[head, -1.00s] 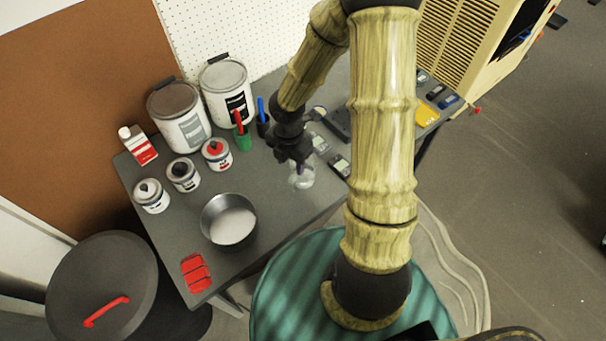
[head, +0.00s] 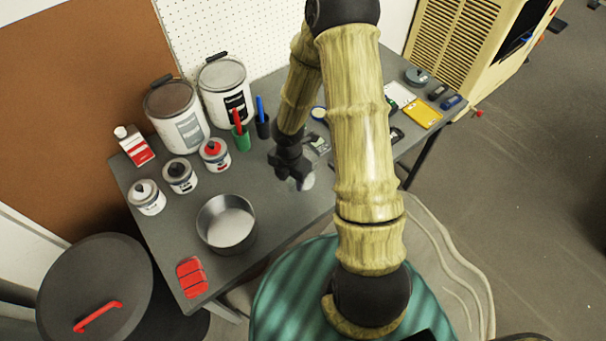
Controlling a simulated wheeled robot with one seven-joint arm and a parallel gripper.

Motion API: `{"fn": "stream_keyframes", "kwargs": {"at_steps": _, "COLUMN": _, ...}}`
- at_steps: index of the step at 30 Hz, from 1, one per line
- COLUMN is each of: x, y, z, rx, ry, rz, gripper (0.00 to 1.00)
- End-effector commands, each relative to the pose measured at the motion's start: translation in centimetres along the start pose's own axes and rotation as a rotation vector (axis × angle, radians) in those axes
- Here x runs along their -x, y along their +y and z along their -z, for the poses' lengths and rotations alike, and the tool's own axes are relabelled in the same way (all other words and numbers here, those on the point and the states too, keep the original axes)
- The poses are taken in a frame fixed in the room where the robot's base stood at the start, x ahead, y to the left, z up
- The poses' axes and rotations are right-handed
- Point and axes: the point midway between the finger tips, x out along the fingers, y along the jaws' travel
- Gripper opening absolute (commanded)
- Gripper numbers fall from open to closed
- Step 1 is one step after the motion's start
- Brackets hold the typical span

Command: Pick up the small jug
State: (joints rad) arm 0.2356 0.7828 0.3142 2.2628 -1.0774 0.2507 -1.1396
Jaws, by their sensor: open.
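A small pale, see-through vessel (head: 308,182), which looks like the small jug, stands on the grey table near its front edge. It is partly hidden behind my gripper. My gripper (head: 297,184) is open and points down right at the vessel, at its left side in the picture. I cannot tell whether the fingers are around it or only beside it, or whether they touch it.
A round metal pan (head: 226,223) stands left of my gripper. A green cup (head: 241,138) and a dark cup (head: 263,127) stand behind it. Small tins (head: 180,176) and large paint cans (head: 176,115) fill the left back. Small devices lie right, partly behind my arm.

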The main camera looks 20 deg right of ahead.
Motion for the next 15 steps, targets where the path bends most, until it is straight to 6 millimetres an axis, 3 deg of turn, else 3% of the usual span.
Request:
{"fn": "stream_keyframes", "kwargs": {"at_steps": 1, "x": -1.2, "y": 0.1, "z": 0.1, "rx": 0.002, "ry": 0.002, "rz": 0.002, "gripper": 0.46}}
{"fn": "stream_keyframes", "kwargs": {"at_steps": 5, "x": -2.7, "y": 0.0, "z": 0.0, "rx": 0.0, "ry": 0.001, "rz": 0.002, "gripper": 0.46}}
{"fn": "stream_keyframes", "kwargs": {"at_steps": 15, "x": -2.8, "y": 0.1, "z": 0.0, "rx": 0.0, "ry": 0.001, "rz": 0.001, "gripper": 0.46}}
